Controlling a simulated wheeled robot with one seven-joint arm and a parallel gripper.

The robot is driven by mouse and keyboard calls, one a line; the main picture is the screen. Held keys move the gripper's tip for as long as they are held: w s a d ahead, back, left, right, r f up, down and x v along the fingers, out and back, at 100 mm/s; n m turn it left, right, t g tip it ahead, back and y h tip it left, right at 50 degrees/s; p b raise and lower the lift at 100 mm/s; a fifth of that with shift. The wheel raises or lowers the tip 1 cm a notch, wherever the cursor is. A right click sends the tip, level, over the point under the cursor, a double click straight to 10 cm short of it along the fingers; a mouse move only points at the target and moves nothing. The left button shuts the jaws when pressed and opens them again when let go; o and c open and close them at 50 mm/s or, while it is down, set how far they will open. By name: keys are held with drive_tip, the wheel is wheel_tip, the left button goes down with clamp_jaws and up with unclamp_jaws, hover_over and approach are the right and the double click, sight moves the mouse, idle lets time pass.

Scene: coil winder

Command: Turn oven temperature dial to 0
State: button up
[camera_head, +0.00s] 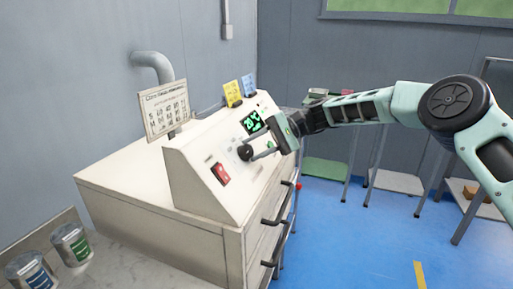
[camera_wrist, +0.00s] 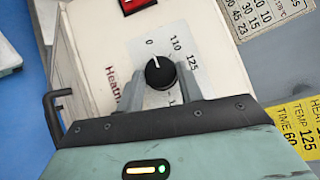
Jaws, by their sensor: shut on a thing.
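The oven (camera_head: 150,205) is a cream cabinet with a sloped control panel. Its temperature dial (camera_wrist: 160,73) is a round black knob with a white pointer line. In the wrist view the pointer aims up and slightly left, about at the 0 mark; 110 and 125 are printed to the right of 0. My gripper (camera_wrist: 161,80) has one grey finger on each side of the dial and is shut on it. In the head view the dial (camera_head: 245,152) shows at the fingertips, and my gripper (camera_head: 252,151) reaches it from the right. Lower scale marks are partly hidden.
A red switch (camera_head: 221,173) sits on the panel near the dial, and a lit green display (camera_head: 252,122) above it. A calendar-like sign (camera_head: 164,108) and yellow and blue cards stand behind. Black drawer handles (camera_head: 272,217) stick out in front.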

drive_tip(key=o, duration=1)
drive_tip(key=shift+s, duration=0.1)
drive_tip(key=b+v, duration=0.1)
drive_tip(key=v, duration=1.6)
drive_tip(key=shift+d+r, duration=0.15)
drive_tip(key=shift+d, duration=0.05)
